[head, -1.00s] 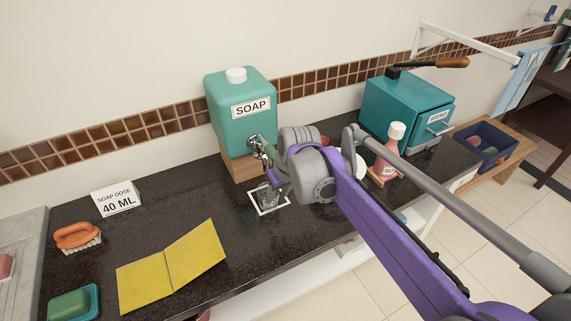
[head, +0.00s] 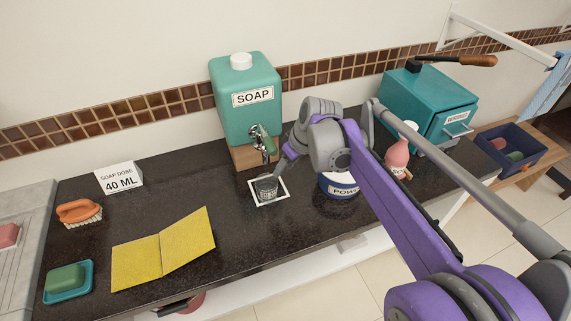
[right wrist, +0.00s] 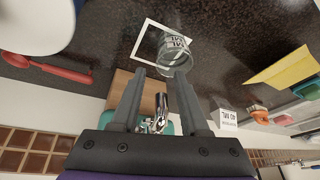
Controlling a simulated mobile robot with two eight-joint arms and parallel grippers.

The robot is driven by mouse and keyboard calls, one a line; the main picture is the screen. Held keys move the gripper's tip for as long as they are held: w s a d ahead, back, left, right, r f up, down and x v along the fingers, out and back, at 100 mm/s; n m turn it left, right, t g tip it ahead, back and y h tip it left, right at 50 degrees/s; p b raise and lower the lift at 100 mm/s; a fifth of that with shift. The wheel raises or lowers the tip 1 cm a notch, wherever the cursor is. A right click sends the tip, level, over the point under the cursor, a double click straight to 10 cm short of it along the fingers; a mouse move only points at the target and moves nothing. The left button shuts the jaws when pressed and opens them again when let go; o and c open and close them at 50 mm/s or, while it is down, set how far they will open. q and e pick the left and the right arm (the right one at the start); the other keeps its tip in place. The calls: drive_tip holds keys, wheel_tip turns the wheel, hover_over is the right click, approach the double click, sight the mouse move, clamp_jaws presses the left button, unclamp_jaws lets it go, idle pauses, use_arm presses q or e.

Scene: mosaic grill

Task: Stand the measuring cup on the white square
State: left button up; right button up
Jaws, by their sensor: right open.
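The clear measuring cup (head: 265,188) stands upright on the counter within the white square (head: 284,200), below the tap of the soap dispenser. The right wrist view also shows the cup (right wrist: 174,54), with dark print on its side, and part of the white outline (right wrist: 147,27). My right gripper (head: 282,165) is just behind and right of the cup in the head view. In the right wrist view its two fingers (right wrist: 160,74) are apart, with the cup beyond their tips and nothing held between them. My left gripper is not in view.
The teal soap dispenser (head: 243,108) with its metal tap (head: 258,141) stands close behind the cup. A powder tub (head: 338,187), a pink bottle (head: 397,158) and a teal box (head: 420,105) are to the right.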

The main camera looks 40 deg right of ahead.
sight(275, 183)
drive_tip(key=shift+d, duration=0.15)
drive_tip(key=x, duration=1.1)
drive_tip(key=shift+b, duration=0.4)
drive_tip(key=shift+c, duration=0.2)
drive_tip(key=shift+s, duration=0.1)
clamp_jaws()
